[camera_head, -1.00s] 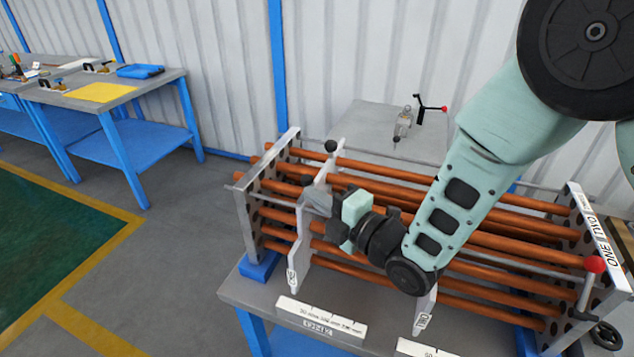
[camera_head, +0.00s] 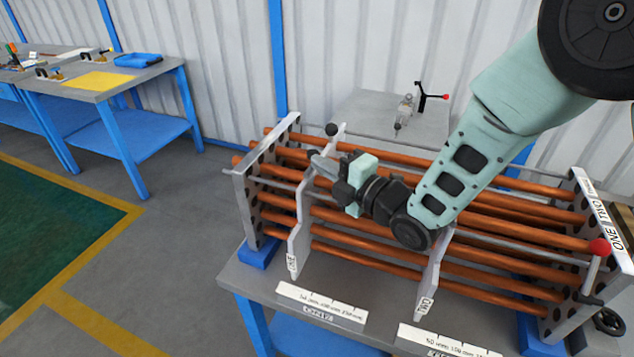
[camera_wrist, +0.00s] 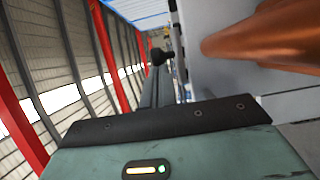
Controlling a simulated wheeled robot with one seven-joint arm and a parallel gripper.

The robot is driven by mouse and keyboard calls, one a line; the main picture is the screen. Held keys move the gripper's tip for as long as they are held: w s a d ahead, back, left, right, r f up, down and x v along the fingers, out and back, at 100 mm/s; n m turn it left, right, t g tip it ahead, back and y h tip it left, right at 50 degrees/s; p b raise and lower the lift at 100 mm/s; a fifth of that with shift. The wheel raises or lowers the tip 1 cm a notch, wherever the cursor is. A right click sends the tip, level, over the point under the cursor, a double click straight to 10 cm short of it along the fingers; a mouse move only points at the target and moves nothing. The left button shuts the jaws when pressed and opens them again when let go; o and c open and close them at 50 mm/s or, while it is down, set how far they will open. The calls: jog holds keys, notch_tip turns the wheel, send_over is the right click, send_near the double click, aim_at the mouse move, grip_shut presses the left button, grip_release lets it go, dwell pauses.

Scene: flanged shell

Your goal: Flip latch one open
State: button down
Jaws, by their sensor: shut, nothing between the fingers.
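The flanged shell is a rack of copper tubes (camera_head: 480,245) through grey plates on a bench. A black ball knob (camera_head: 331,130) stands at that plate's top. The right end plate (camera_head: 598,215) reads ONE and TWO. A lever with a red ball (camera_head: 599,247) stands there. I cannot tell for certain which part is latch one. My gripper (camera_head: 318,160) is shut and empty, its tips near the left plate's upper part, just below the black knob. Contact cannot be judged. A black ball (camera_wrist: 158,56) and copper tube (camera_wrist: 265,35) show in the wrist view.
A second grey plate (camera_head: 430,275) stands mid-rack, partly behind my arm. White label strips (camera_head: 322,305) lie along the bench front. A blue bench (camera_head: 150,135) stands at left; floor between is clear.

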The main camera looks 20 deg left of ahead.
jog(key=shift+w+d+r, duration=0.1)
jog(key=b+v, duration=0.2)
jog(key=v, duration=0.5)
jog(key=shift+b, duration=0.4)
jog(key=shift+s+d, duration=0.15)
jog(key=shift+s, duration=0.1)
